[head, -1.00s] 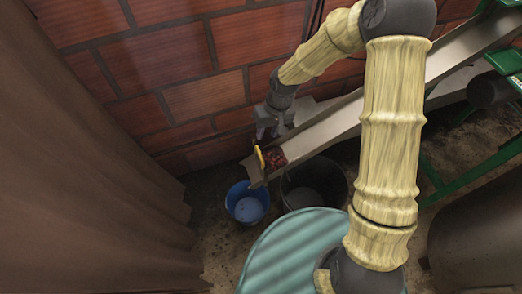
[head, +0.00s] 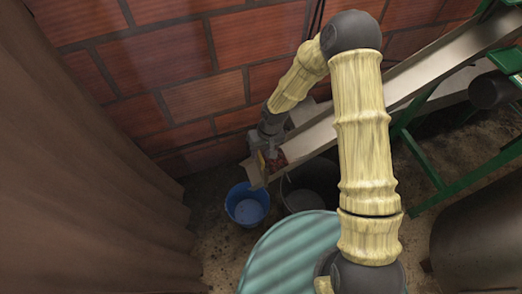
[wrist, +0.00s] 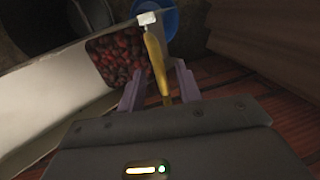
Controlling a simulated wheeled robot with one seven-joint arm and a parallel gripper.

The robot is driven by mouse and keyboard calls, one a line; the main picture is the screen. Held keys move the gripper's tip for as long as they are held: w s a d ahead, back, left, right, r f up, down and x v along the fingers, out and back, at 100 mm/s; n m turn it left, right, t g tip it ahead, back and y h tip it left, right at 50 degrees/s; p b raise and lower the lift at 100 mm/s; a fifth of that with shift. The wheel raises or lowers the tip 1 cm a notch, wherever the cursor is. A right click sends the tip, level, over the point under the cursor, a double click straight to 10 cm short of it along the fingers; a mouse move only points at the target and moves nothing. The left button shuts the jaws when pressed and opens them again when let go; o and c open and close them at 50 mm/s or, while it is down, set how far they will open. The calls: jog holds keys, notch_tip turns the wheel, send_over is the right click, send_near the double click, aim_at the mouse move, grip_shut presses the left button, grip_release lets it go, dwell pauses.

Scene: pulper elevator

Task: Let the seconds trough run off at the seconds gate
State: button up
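The seconds trough (head: 405,85) is a pale chute sloping down to the left along the brick wall. Dark red cherries (wrist: 118,57) lie at its low end, and they show small in the head view (head: 279,162). The gate's yellow handle (wrist: 154,58), with a white tip, stands at the trough's end. My gripper (wrist: 158,82) is open, with its two purple fingers apart on either side of the handle. Gaps show between handle and fingers. In the head view my gripper (head: 272,150) is over the trough's end and hides much of the gate.
A blue bucket (head: 246,207) stands on the floor below the trough's end. A dark tub (head: 303,198) is under the trough to its right. A teal corrugated round surface (head: 285,255) is nearer me. A brown curtain (head: 90,180) hangs at left; a green frame (head: 425,160) stands at right.

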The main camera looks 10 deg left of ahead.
grip_shut()
notch_tip(320, 180, up, 6)
jog(key=p, duration=0.4)
jog(key=shift+f, duration=0.1)
jog(key=shift+o, duration=0.2)
grip_release()
